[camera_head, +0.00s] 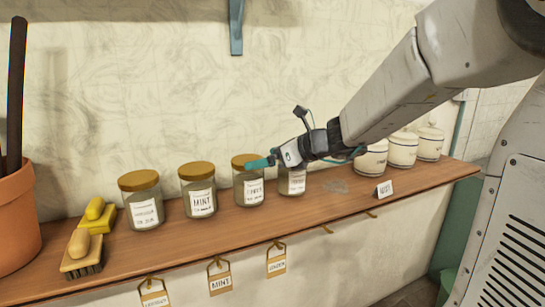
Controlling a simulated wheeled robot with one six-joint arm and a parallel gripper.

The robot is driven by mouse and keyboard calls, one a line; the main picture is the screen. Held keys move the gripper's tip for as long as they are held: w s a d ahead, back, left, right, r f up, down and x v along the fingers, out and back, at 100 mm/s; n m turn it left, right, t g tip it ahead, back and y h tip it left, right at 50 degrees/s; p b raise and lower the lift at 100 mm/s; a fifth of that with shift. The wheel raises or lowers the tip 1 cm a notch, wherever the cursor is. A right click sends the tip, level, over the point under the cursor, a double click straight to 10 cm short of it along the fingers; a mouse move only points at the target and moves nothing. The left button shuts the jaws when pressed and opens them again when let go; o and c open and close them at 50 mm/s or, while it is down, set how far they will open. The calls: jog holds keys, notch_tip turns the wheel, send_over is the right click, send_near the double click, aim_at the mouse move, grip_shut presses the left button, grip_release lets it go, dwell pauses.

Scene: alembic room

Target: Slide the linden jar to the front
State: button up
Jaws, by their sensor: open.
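Several glass jars with paper labels stand in a row on a wooden shelf (330,215). The third jar from the left (249,192) has a gold lid, and its small label is hard to read; it may say linden. The jar labelled mint (198,191) stands to its left. A fourth jar (292,182) stands to its right, its lid hidden by my gripper and its label unreadable. My gripper (304,161) is open, with its teal fingers spread left and right. The left finger overlaps the third jar's lid in the picture; I cannot tell whether they touch.
A gold-lidded jar (142,202), brushes (83,250) and a terracotta pot (15,220) stand at left. White canisters (402,150) and a small sign (384,190) are at right. Name tags (276,262) hang from the shelf's front edge. The wall stands close behind.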

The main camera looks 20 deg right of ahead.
aim_at(250, 159)
jog(key=x, duration=0.6)
jog(key=c, duration=1.1)
jog(key=shift+s, duration=4.15)
jog(key=shift+c, duration=0.2)
jog(key=o, duration=1.1)
jog(key=shift+o, duration=0.2)
